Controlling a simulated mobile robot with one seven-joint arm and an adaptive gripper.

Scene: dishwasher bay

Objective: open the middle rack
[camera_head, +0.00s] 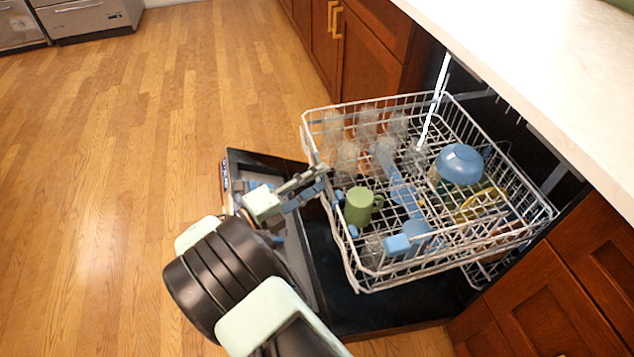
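The middle rack (345,262), a white wire basket, stands pulled out of the dishwasher, above the open door (370,310). It holds several clear glasses (366,122), a green mug (359,206) and a blue bowl (460,164). My gripper (322,180) is at the rack's front edge, on its left side in the picture. Its fingertips are close to the front wires. I cannot tell whether they touch the wires, or whether the fingers are apart or closed.
A pale countertop (560,75) overhangs the dishwasher. Wooden cabinets stand on both sides, one at the back (365,60) and one at the lower right (560,300). Part of a lower rack (490,270) shows beneath. The wooden floor (130,130) to the left is clear.

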